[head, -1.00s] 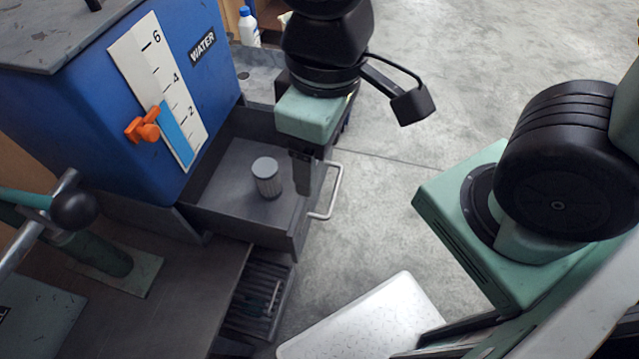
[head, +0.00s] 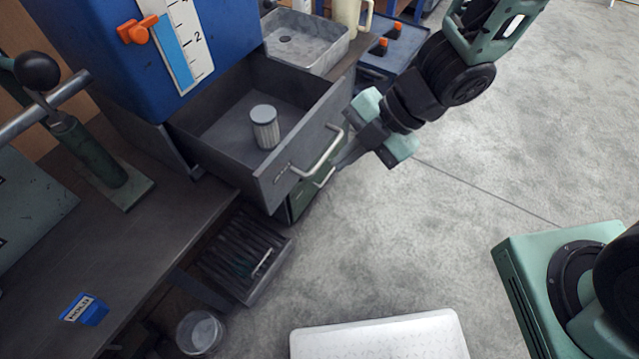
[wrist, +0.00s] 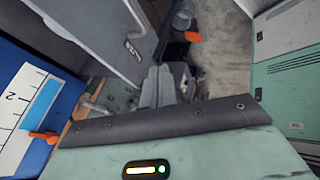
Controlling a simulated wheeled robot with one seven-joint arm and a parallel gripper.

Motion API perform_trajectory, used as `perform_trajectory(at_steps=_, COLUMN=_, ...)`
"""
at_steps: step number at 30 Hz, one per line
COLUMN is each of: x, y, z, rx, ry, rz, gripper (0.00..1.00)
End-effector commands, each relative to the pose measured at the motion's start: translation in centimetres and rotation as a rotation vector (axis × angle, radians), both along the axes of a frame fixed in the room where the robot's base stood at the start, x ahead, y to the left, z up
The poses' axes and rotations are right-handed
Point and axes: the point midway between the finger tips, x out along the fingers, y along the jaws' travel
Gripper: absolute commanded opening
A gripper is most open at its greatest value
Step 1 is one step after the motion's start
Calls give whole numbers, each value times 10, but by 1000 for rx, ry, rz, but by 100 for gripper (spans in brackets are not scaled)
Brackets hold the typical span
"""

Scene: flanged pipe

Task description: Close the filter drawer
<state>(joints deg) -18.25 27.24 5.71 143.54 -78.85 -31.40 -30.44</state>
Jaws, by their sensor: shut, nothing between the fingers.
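The filter drawer (head: 300,160) is a dark grey drawer pulled out below the blue water tank (head: 100,50). A ribbed grey filter cartridge (head: 265,128) stands upright inside it. A light bar handle (head: 322,155) is on its front. My gripper (head: 342,163) is shut and empty, just outside the drawer front and close to the handle's right end; I cannot tell whether they touch.
A green-fronted drawer (head: 305,195) with its own handle sits just below. A lower slotted tray (head: 240,255) sticks out under the bench (head: 150,235). A metal basin (head: 305,40) stands behind the drawer. A white step plate (head: 380,338) lies on the floor.

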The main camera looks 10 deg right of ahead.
Motion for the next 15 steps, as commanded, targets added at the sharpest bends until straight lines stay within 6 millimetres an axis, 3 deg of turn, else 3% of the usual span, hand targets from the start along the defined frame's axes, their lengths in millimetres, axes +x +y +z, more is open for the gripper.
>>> perform_trajectory(at_steps=5, x=-2, y=9, z=-14, rx=6, ry=2, rz=20, gripper=0)
perform_trajectory(at_steps=15, x=-4, y=49, z=-69, rx=4, ry=4, rz=19, gripper=0)
